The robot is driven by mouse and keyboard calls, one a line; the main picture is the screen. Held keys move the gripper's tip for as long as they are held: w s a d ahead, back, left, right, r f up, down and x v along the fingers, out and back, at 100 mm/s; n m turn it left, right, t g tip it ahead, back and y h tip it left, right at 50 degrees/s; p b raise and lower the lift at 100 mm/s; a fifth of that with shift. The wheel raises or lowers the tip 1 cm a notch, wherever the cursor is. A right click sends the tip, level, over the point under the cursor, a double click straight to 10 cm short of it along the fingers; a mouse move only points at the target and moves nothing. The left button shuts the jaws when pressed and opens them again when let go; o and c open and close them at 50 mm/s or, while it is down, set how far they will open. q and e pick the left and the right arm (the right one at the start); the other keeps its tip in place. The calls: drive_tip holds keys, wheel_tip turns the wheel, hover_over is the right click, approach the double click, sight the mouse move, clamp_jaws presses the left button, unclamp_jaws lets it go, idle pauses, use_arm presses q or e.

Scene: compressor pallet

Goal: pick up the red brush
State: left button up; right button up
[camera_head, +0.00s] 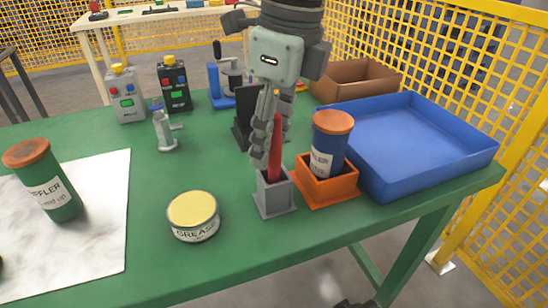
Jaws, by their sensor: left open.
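The red brush (276,150) stands upright in a small grey square holder (274,196) on the green table (150,262). Its red handle sticks up out of the holder, and its lower end is hidden inside. My left gripper (266,150) points down from above with its fingers at the handle. The fingers are open and overlap the handle in the picture; I cannot tell whether they touch it. My right gripper is not in view.
An orange holder with a blue, orange-capped bottle (328,143) stands just right of the grey holder. A blue tray (481,152) lies further right. A grease tin (193,216) is at front left, and a metal fitting (164,130) behind it. Table between is clear.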

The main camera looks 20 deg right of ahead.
use_arm(q)
drive_tip(key=shift+f, duration=0.2)
clamp_jaws()
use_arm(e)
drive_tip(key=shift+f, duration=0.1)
